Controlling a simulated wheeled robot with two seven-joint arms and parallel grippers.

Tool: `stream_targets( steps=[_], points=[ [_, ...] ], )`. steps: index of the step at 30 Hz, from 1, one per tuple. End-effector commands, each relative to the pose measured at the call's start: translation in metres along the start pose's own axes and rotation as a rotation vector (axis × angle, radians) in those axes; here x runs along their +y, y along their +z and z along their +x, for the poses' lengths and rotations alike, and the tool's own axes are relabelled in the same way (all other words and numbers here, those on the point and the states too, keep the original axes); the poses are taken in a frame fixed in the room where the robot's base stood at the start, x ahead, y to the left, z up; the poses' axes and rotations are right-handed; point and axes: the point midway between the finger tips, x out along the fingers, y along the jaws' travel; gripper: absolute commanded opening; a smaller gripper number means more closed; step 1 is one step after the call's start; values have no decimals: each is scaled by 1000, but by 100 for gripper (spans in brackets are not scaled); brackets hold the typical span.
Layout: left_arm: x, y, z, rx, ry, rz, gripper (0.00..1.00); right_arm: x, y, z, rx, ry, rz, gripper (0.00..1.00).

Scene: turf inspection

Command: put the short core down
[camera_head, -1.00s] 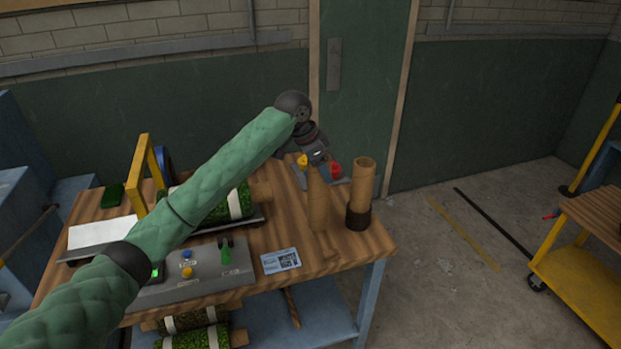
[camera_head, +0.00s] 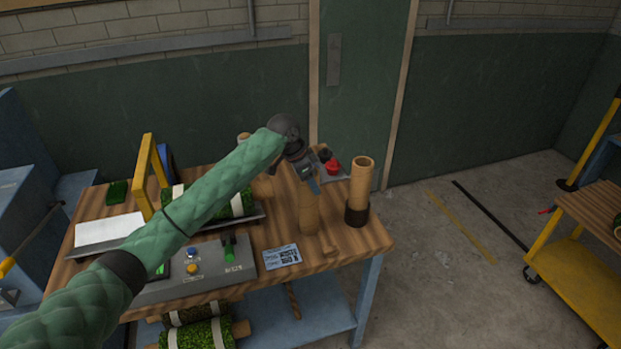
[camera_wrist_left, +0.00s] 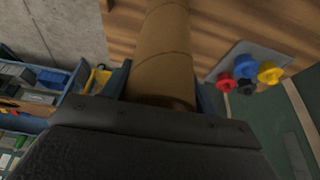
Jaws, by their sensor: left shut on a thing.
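My left gripper (camera_head: 310,182) is shut on a tan cardboard core (camera_head: 309,212), gripping it near its upper end. The core is roughly upright over the right part of the wooden bench, left of a taller tan core (camera_head: 362,180) that stands in a dark collar. I cannot tell whether the held core's lower end touches the bench. In the left wrist view the held core (camera_wrist_left: 165,50) lies between the two blue fingers (camera_wrist_left: 163,92). My right gripper is not in view.
A plate with coloured knobs (camera_wrist_left: 250,68) sits behind the held core. A printed card (camera_head: 282,258), a grey button box (camera_head: 215,271) and a turf roll (camera_head: 239,202) are to the left on the bench (camera_head: 340,240). A yellow cart (camera_head: 575,270) stands far right.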

Motion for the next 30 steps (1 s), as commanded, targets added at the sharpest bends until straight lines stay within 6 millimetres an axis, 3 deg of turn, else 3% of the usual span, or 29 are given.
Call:
stream_targets(
  steps=[7, 8, 11, 23, 30],
  points=[
    [0, 1, 2, 0, 0, 0, 15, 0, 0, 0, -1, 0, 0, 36],
    [0, 1, 2, 0, 0, 0, 63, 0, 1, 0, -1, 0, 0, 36],
    [0, 1, 2, 0, 0, 0, 81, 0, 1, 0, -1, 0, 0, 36],
    [0, 0, -4, 0, -1, 0, 81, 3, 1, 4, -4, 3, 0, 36],
    [-1, 0, -39, 2, -3, 1, 81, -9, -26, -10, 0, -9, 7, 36]
  ],
)
